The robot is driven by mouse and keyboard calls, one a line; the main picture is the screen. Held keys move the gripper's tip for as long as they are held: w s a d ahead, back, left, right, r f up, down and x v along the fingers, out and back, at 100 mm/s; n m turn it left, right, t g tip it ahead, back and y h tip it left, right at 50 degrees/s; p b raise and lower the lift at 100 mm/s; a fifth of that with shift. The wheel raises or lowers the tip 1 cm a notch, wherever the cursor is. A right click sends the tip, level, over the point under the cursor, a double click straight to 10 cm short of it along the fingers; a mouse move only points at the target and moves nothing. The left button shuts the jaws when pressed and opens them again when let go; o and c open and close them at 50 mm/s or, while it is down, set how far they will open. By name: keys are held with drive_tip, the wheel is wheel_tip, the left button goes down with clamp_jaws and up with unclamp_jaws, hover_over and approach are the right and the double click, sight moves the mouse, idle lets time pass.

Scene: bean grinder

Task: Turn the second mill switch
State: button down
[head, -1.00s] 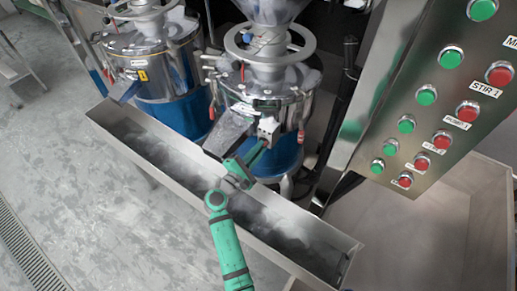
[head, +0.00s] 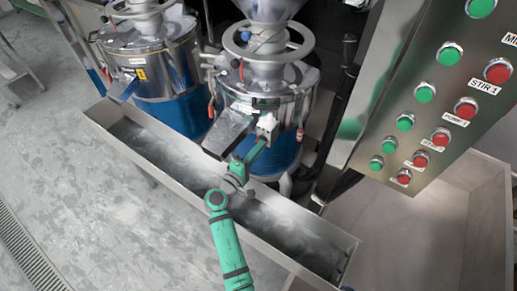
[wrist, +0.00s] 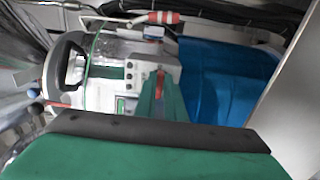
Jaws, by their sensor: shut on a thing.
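Two steel mills with blue bases stand behind a long trough. The mill on the right (head: 262,90) has a small grey switch box (head: 267,125) on its front, beside the sloping chute. In the wrist view the switch box (wrist: 138,72) carries a red switch (wrist: 160,82). My gripper (head: 256,151) reaches over the trough to this box. In the wrist view its green fingers (wrist: 160,100) are at the red switch and closed on it. The fingers hide part of the switch, so its exact angle is hard to tell.
The steel trough (head: 310,240) runs under my arm in front of both mills. The left mill (head: 150,60) stands apart. A steel panel (head: 440,110) with green and red buttons rises at the right. Open floor (head: 80,190) lies at the left.

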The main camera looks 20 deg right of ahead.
idle(0.4)
drive_tip(key=c, duration=1.8)
unclamp_jaws()
drive_tip(key=shift+c, duration=0.2)
drive_tip(key=v, duration=1.1)
drive_tip(key=shift+d, duration=0.1)
